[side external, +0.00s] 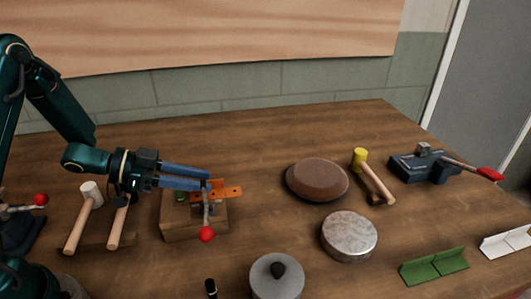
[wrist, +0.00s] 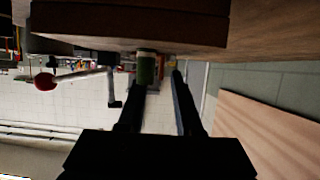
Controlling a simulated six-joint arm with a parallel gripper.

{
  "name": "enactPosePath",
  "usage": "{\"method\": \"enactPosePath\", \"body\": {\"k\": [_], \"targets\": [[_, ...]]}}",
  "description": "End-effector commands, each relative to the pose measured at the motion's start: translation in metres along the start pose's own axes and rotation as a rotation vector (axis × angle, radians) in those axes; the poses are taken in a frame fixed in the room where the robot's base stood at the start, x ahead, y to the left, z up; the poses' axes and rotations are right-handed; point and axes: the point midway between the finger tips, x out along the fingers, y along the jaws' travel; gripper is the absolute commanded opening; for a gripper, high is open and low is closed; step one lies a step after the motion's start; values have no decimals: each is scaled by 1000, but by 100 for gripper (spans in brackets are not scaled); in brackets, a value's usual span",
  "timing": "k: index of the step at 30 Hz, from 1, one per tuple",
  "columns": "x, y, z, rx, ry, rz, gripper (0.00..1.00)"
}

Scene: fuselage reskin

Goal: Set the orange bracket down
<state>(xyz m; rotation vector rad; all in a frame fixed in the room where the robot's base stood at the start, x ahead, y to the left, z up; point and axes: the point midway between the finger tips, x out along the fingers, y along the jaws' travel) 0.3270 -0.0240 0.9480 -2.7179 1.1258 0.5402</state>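The orange bracket (side external: 231,192) shows in the side view at the top right of a small wooden block fixture (side external: 190,231), which carries a clamp with a red ball handle (side external: 206,234). My gripper (side external: 209,180) reaches in level from the left, its two blue fingers apart, tips just above and left of the bracket's visible part. In the wrist view the fingers (wrist: 160,78) are also apart, with no orange part visible between them. A green cylinder (wrist: 146,68) shows near one fingertip. The clamp hides part of the bracket, so exact contact is unclear.
Mallets (side external: 90,195) lie left of the fixture. A brown pad (side external: 317,178), a yellow-headed mallet (side external: 373,176) and a vise-like tool (side external: 425,165) stand to the right. A metal disc (side external: 349,235), a lidded pot (side external: 277,278) and a green angle piece (side external: 434,266) are in front.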

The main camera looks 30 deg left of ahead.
Motion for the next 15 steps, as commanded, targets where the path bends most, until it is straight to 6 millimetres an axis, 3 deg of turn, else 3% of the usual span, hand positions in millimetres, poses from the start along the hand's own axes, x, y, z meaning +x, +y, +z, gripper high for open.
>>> {"method": "enactPosePath", "body": {"k": [5, 10, 11, 15], "targets": [[-24, -1, 0, -1, 1, -5, 34], [-33, 0, 0, -1, 1, -1, 95], [-33, 0, 0, -1, 1, 0, 100], [-33, 1, 0, -1, 1, 1, 100]]}}
